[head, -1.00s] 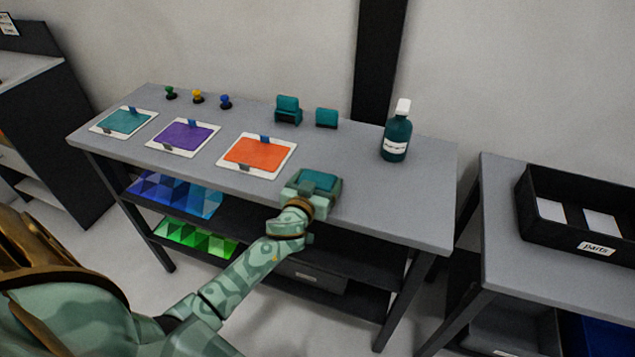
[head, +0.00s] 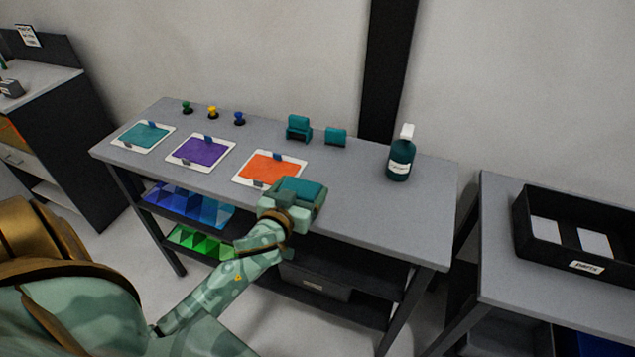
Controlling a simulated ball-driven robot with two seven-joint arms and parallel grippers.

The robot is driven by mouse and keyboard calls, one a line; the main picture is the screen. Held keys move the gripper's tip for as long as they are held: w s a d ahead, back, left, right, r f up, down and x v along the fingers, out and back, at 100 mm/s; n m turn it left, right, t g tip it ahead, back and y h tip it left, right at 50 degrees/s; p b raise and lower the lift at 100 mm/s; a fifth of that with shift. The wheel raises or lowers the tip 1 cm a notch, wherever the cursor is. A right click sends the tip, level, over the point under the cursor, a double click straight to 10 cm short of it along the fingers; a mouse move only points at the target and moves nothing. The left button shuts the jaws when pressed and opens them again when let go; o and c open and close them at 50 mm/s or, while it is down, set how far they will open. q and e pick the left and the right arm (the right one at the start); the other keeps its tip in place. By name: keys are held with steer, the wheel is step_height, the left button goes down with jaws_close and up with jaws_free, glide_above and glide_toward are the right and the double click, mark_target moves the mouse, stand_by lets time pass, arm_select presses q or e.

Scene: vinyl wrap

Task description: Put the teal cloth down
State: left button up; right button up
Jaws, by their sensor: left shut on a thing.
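The teal cloth (head: 301,189) is a folded teal block in my left gripper (head: 296,196). My left gripper is shut on it at the front edge of the grey table (head: 375,212), just right of and in front of the orange sheet. Whether the cloth touches the table top is hard to tell. The gripper's fingers are partly hidden by the hand and the cloth. My right gripper is not in view.
Teal, purple and orange (head: 270,168) sheets on white boards lie on the table's left half. Small knobs, two teal blocks (head: 299,127) and a teal bottle (head: 401,158) stand along the back. The table's right front is clear. A black parts bin (head: 585,265) stands on the right table.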

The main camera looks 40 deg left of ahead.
mark_target(303, 199)
arm_select(q)
steer(key=s, duration=0.1)
steer(key=s+r, duration=0.1)
steer(key=s, duration=0.1)
steer(key=s+r, duration=0.1)
steer(key=shift+s+a, duration=0.3)
steer(key=shift+s, duration=0.05)
steer(key=shift+m+h, duration=0.4)
steer(key=shift+h, duration=0.3)
steer(key=d+r, duration=0.1)
steer(key=d, duration=0.1)
steer(key=d+r, duration=0.1)
steer(key=s+d+r, duration=0.1)
steer(key=d, duration=0.1)
steer(key=shift+d+r, duration=0.2)
steer(key=shift+d, duration=0.1)
steer(key=s+d+r+m+h+b, duration=0.1)
steer(key=s+d, duration=0.3)
steer(key=d, duration=0.5)
steer(key=shift+s+r+m+t+h+b, duration=0.2)
steer(key=shift+r+m+t+h+b, duration=0.15)
steer(key=shift+r+h+b, duration=0.3)
